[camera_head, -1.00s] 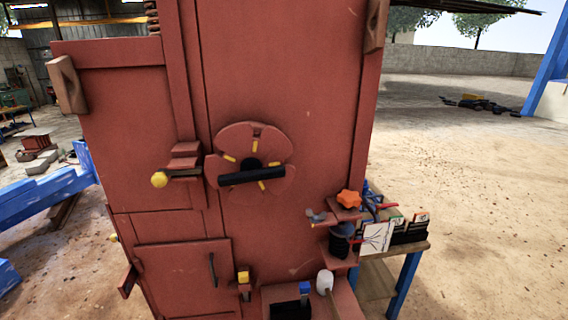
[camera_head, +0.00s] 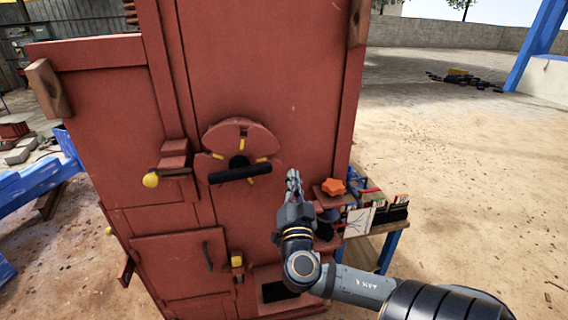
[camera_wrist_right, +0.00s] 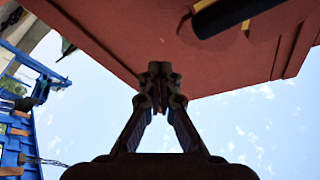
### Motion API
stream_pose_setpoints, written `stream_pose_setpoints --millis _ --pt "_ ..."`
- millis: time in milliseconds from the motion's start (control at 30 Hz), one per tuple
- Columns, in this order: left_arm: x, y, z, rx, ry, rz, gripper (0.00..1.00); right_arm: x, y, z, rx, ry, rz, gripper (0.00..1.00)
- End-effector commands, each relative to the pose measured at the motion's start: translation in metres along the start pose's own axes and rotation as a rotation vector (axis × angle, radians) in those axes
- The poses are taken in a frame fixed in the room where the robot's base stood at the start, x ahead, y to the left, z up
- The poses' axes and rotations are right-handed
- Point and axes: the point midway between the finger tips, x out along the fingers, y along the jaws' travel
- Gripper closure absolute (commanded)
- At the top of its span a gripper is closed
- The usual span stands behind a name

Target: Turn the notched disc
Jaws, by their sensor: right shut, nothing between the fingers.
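The notched disc (camera_head: 243,137) is red with yellow marks and a black bar handle (camera_head: 240,173) across its lower part. It sits on the front of the red crusher housing (camera_head: 290,80). My right gripper (camera_head: 293,176) is shut and empty, to the right of the disc and apart from it, pointing up. In the right wrist view, the shut fingertips (camera_wrist_right: 160,72) show against the red housing, with the black handle (camera_wrist_right: 222,14) at the top edge. My left gripper is not in view.
A yellow-knobbed lever (camera_head: 151,179) sticks out left of the disc. An orange star knob (camera_head: 333,187) is right of my gripper, by a small table (camera_head: 376,229) with books or cards. A lower door with a black handle (camera_head: 207,256) is below. Open ground lies to the right.

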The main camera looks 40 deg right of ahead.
Motion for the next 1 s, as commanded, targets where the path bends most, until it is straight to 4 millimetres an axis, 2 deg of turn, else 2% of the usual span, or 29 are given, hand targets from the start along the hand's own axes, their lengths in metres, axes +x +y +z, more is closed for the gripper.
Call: stream_pose_setpoints --millis 133,467,500,633,800,1000 --pt "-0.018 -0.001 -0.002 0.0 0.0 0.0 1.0 0.025 -0.004 -0.006 -0.005 0.003 -0.002 1.0" --pt "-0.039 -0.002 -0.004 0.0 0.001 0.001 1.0 0.098 -0.002 -0.004 -0.001 0.003 0.003 1.0" --pt "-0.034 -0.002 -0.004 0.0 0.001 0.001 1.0 0.096 0.002 0.005 0.004 -0.002 0.007 1.0" --pt "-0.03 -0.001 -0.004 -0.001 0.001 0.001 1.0 0.088 0.002 0.021 0.002 -0.003 0.006 1.0" --pt "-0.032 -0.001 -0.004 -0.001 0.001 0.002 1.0 0.084 0.001 0.033 0.0 -0.002 0.003 1.0" --pt "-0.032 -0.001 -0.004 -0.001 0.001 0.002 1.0 0.082 0.0 0.038 -0.002 -0.003 -0.001 1.0"
